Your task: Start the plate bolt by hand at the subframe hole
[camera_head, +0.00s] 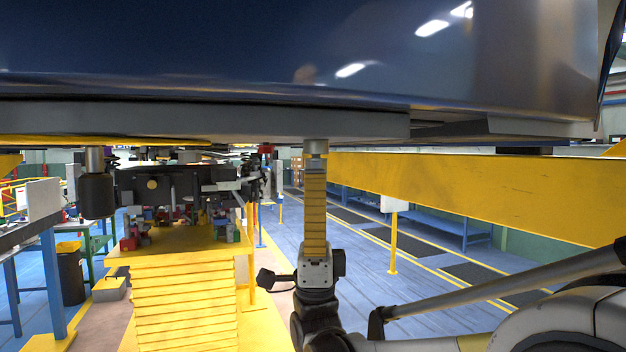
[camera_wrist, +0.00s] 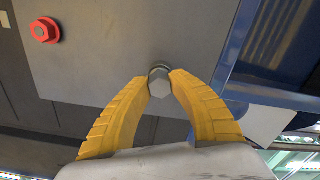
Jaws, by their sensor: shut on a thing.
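In the wrist view, my gripper (camera_wrist: 160,84) has its yellow ribbed fingers closed around a grey hex-headed bolt (camera_wrist: 159,86). The bolt stands against a flat grey plate (camera_wrist: 105,60), with a dark ring around its head. I cannot tell whether its thread is in a hole. In the head view, my gripper (camera_head: 315,160) points straight up under the car body, its fingertips at the underside. The grey bolt shows there as a short cylinder (camera_head: 316,147) at the fingertips. The subframe hole itself is hidden.
A red flanged nut or cap (camera_wrist: 45,30) sits on the plate, upper left in the wrist view. A yellow beam (camera_head: 480,188) runs close on the right in the head view. A yellow lift platform (camera_head: 185,300) with machinery stands left. The blue car body (camera_head: 250,45) hangs overhead.

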